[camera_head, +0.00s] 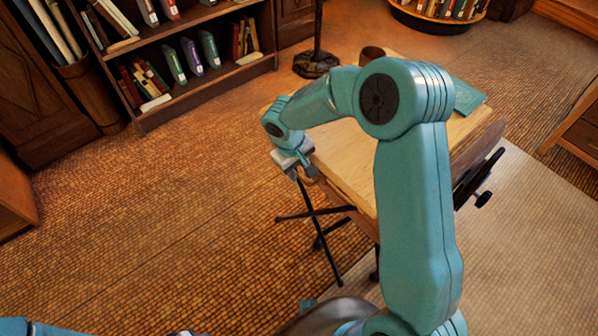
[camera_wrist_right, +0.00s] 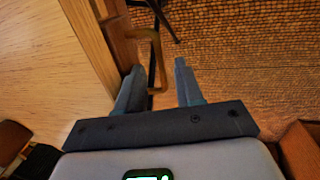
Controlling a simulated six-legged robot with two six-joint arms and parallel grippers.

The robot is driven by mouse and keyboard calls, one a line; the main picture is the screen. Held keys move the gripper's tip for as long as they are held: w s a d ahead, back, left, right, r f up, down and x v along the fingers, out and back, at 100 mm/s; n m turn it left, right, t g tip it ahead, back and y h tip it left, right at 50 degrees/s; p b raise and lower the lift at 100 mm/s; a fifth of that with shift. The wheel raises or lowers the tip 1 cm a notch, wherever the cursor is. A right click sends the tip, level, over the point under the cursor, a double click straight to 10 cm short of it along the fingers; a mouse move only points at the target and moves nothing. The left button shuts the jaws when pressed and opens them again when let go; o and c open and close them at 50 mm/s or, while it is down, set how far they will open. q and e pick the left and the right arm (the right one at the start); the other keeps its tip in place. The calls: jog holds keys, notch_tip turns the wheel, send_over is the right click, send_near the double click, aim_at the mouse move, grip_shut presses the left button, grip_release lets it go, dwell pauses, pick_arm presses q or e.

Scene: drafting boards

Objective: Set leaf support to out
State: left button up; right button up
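The drafting table (camera_head: 345,165) has a pale wooden top, which also shows in the right wrist view (camera_wrist_right: 40,70). A brass-coloured, bent bar (camera_wrist_right: 157,48) sticks out from the table's edge in the right wrist view; it looks like the leaf support. My right gripper (camera_head: 306,180) is at the table's left edge in the head view. In the right wrist view its two fingers (camera_wrist_right: 159,68) are apart, with the bar's end between them. I cannot tell whether they touch it. Only part of my left arm shows at the bottom left; its gripper is not seen.
A black-legged stand (camera_head: 322,225) is below the table edge. A teal book (camera_head: 467,97) and a brown cup (camera_head: 372,54) are on the table. Bookshelves (camera_head: 190,65) stand at the back left. The floor left of the table is clear.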

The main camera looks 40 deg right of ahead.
jog(key=shift+w+d+f, duration=0.1)
jog(key=shift+d+f, duration=0.1)
jog(key=shift+f, duration=0.8)
grip_shut()
dwell(0.8)
